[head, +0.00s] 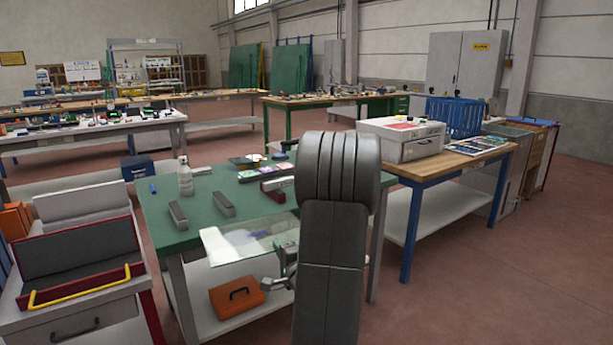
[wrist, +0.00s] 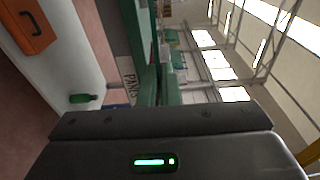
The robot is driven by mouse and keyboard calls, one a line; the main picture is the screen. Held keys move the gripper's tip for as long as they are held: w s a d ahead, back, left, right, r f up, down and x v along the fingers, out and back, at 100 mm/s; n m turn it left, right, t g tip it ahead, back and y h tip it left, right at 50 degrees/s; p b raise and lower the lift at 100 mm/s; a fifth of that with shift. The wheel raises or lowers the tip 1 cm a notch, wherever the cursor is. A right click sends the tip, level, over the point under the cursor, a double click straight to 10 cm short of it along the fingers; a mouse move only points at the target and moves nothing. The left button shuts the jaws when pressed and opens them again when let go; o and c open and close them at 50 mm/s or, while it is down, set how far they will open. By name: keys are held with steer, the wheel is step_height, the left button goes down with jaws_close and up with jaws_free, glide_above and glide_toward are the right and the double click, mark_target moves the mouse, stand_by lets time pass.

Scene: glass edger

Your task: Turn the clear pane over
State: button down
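The clear pane (head: 240,243) is a flat, see-through sheet at the front edge of the green-topped table (head: 205,190). It lies about level and juts out past that edge. My gripper (head: 284,262) is at the pane's right front part, partly hidden by my dark arm. In the wrist view my gripper (wrist: 160,118) is turned on its side, its dark jaws forming a near-continuous bar. A thin green strip, which looks like the pane edge-on (wrist: 157,85), meets the middle of the jaws. The gripper seems shut on the pane; the contact is not clearly visible.
Two grey blocks (head: 178,215) and a white bottle (head: 185,177) stand on the green top. An orange toolbox (head: 237,297) is on the shelf below. A grey rack with a yellow handle (head: 80,290) stands left. A wooden-topped bench (head: 440,165) stands right.

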steer(key=d+f+m+t+h, duration=0.1)
steer(key=d+f+m+h, duration=0.15)
steer(key=d+f, duration=0.5)
step_height(320, 180, up, 16)
steer(key=p, duration=1.6)
steer(key=shift+s+a+f, duration=0.15)
steer(key=shift+s+f, duration=0.1)
steer(key=shift+s, duration=0.05)
